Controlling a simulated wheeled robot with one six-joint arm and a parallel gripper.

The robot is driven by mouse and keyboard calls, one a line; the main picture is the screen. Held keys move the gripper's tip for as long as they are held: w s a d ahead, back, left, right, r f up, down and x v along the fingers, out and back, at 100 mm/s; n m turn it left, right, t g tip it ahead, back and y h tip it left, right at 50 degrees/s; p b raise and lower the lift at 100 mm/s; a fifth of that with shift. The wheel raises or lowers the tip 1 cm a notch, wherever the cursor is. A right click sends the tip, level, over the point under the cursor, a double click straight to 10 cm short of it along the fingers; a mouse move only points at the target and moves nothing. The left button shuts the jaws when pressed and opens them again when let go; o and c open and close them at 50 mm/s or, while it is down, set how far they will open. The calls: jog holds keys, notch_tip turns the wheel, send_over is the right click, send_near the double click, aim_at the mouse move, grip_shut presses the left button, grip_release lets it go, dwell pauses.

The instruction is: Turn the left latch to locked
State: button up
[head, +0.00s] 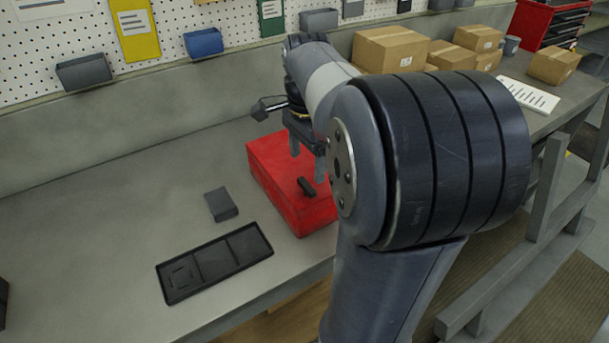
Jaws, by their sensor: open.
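A red box (275,180) stands on the grey workbench, partly hidden behind my arm. A small black latch handle (306,187) sits on its top face near the front. I cannot tell from this view whether it is the left latch or which setting it is in; any other latch is hidden by my arm. My gripper (307,162) points down over the box, its two fingers apart and nothing seen between them. It is just behind and above the black handle in the picture, and appears apart from it.
A black compartment tray (215,262) and a small dark grey block (221,204) lie on the bench left of the box. Cardboard boxes (391,48) stand at the back right. A pegboard with bins (203,43) is behind.

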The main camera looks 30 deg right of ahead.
aim_at(307, 184)
notch_tip(307, 184, down, 6)
jog(key=shift+r, duration=0.1)
jog(key=shift+c, duration=0.3)
jog(key=c, duration=0.9)
